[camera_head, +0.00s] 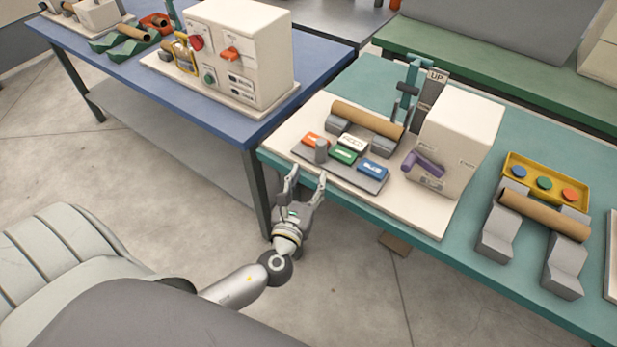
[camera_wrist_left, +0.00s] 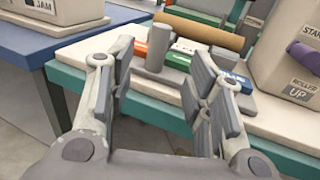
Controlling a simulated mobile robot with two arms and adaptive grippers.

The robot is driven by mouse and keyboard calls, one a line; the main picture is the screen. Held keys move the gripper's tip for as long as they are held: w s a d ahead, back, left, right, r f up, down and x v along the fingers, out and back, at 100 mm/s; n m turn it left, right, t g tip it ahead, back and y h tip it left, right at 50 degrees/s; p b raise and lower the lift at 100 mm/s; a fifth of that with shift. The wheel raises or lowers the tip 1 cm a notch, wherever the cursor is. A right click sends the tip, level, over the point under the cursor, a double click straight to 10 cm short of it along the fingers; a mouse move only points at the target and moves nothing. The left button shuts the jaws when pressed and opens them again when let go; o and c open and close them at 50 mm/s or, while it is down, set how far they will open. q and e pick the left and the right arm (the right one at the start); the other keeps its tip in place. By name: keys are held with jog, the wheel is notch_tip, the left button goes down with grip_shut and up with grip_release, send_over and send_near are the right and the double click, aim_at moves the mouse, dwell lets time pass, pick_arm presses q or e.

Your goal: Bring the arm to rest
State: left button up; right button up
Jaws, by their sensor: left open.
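My left gripper (camera_head: 305,182) is open and empty in the head view, just off the front edge of the teal table (camera_head: 468,261). Its two fingers also show in the left wrist view (camera_wrist_left: 165,85), spread apart with a grey post (camera_wrist_left: 157,47) seen beyond them. The spiral winder (camera_head: 459,140) is a cream box with a purple handle (camera_head: 423,163) on a cream base board. A brown tube (camera_head: 367,119) lies across grey supports beside it. Orange, white, green and blue labelled blocks sit on a grey plate in front. My right gripper is not in view.
A blue table (camera_head: 205,120) at the left bears another cream machine (camera_head: 240,52) with red and orange handles. At the right, a tube (camera_head: 545,215) lies on grey cradles near a yellow tray (camera_head: 510,172). Open floor (camera_head: 345,285) lies in front of the tables.

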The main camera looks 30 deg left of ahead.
pick_arm(q)
jog(key=s+a+f+n+g+h, duration=0.1)
jog(key=s+f+n+g, duration=0.25)
jog(key=f, duration=0.65)
jog(key=s+a+f+n+g, duration=0.1)
jog(key=s+f+n+g, duration=0.3)
jog(key=f, duration=0.7)
jog(key=s+f+n+g+h, duration=0.15)
jog(key=s+f+n, duration=0.35)
jog(key=f, duration=0.5)
jog(key=s+d+f+n+g, duration=0.1)
jog(key=s+f+n+g, duration=0.1)
jog(key=s+f+n, duration=0.3)
jog(key=s+d+f+n+g+h, duration=0.1)
jog(key=s+f+n, duration=0.5)
jog(key=s, duration=0.7)
jog(key=s+d+f+n+g+h, duration=0.1)
jog(key=s+d+f+n+g, duration=0.1)
jog(key=s+f+n+g, duration=0.2)
jog(key=s+f+n, duration=0.1)
jog(key=s+n, duration=0.2)
jog(key=s, duration=0.3)
jog(key=shift+d+f, duration=0.2)
jog(key=shift+f, duration=0.1)
jog(key=shift+w, duration=0.1)
